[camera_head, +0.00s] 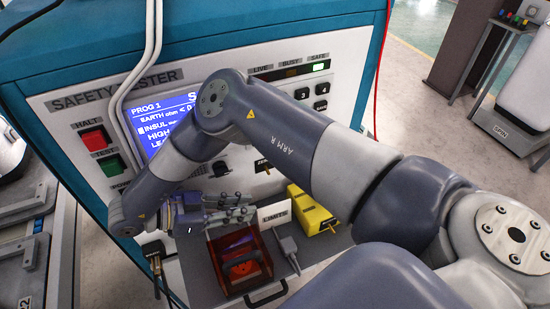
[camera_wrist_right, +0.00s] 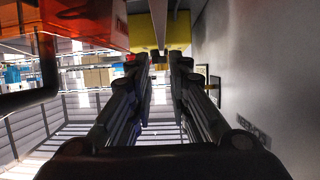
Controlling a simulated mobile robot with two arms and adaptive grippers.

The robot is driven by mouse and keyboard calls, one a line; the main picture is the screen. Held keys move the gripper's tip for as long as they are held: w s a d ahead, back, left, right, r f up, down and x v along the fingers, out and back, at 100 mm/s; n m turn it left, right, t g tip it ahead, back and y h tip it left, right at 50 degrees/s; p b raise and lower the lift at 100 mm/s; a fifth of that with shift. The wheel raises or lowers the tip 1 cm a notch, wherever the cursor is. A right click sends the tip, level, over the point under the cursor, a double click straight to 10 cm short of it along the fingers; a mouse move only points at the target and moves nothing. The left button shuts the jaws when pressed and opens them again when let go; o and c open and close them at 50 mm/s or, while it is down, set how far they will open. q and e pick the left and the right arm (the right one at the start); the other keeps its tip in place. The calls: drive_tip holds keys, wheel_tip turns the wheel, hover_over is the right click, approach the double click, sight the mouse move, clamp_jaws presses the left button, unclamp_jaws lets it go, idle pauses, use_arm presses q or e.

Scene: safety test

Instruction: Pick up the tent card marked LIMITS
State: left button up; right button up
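The tent card marked LIMITS (camera_head: 275,213) is small and white. It stands on the grey shelf in front of the tester, beside a yellow device. My right gripper (camera_head: 246,207) reaches in from the left of the card, with its fingertips just short of the card's left end. In the right wrist view its fingers (camera_wrist_right: 160,62) are apart, with an open gap between them and nothing seen held. I cannot make out the card's lettering in the right wrist view. My left gripper is in neither view.
A red-orange translucent box (camera_head: 222,270) with a black handle sits just in front of the gripper. The tester's panel (camera_head: 200,75) rises behind my right arm.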

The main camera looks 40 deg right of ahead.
sight(265, 208)
drive_tip(key=x, duration=0.3)
drive_tip(key=p+x, duration=0.1)
drive_tip(key=x, duration=0.2)
drive_tip(key=shift+d+f+p, duration=0.25)
drive_tip(key=shift+f+p, duration=0.05)
drive_tip(key=shift+f, duration=0.25)
drive_tip(key=shift+d+f, duration=0.15)
drive_tip(key=shift+d, duration=0.1)
drive_tip(key=shift+a, duration=0.1)
clamp_jaws()
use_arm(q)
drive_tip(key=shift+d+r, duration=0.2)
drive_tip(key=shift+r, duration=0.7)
